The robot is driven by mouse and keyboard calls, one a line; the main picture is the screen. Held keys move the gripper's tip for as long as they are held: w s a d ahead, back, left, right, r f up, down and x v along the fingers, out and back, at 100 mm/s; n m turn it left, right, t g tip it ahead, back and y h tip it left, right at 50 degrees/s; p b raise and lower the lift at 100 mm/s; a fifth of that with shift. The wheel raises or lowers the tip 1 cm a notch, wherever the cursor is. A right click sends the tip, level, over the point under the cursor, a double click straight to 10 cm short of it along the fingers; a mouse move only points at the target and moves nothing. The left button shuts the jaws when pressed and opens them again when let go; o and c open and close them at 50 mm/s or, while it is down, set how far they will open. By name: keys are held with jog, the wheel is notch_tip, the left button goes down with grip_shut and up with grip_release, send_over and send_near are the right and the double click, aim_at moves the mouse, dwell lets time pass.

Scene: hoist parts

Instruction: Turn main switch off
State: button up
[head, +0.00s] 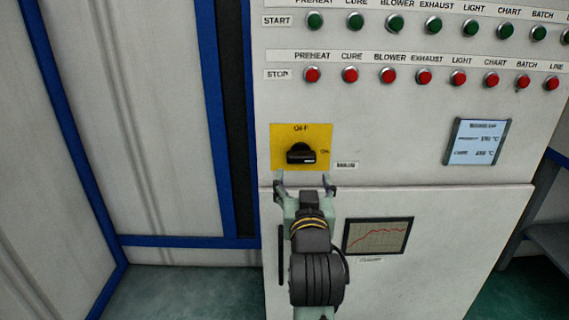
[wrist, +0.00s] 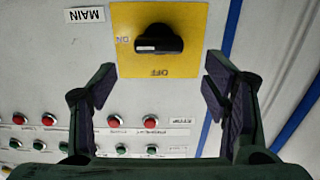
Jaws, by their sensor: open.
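The main switch is a black rotary knob (head: 301,154) on a yellow plate (head: 281,135) on the grey cabinet. OFF is printed above the knob and ON to its right. The knob's bar lies level, with its pale mark at the ON side. The wrist view shows the knob (wrist: 158,40) upside down, with ON at left and OFF below. My gripper (head: 305,186) is open and empty, just below the yellow plate in the head view. In the wrist view my gripper (wrist: 160,82) has its fingers spread wide, and the knob lies beyond the fingertips, apart from them.
Rows of green start buttons (head: 433,25) and red stop buttons (head: 424,76) run above the switch. A small display (head: 477,142) is at right, and a chart screen (head: 378,236) is below, beside my arm. A blue-framed wall (head: 150,120) stands at left.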

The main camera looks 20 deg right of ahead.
aim_at(302, 161)
jog(key=shift+o, duration=0.8)
jog(key=p+x, duration=0.2)
jog(key=x, duration=0.8)
jog(key=shift+w+d, duration=0.15)
jog(key=shift+w, duration=0.1)
jog(key=shift+c, duration=0.6)
jog(key=c, duration=1)
jog(key=shift+c, duration=0.2)
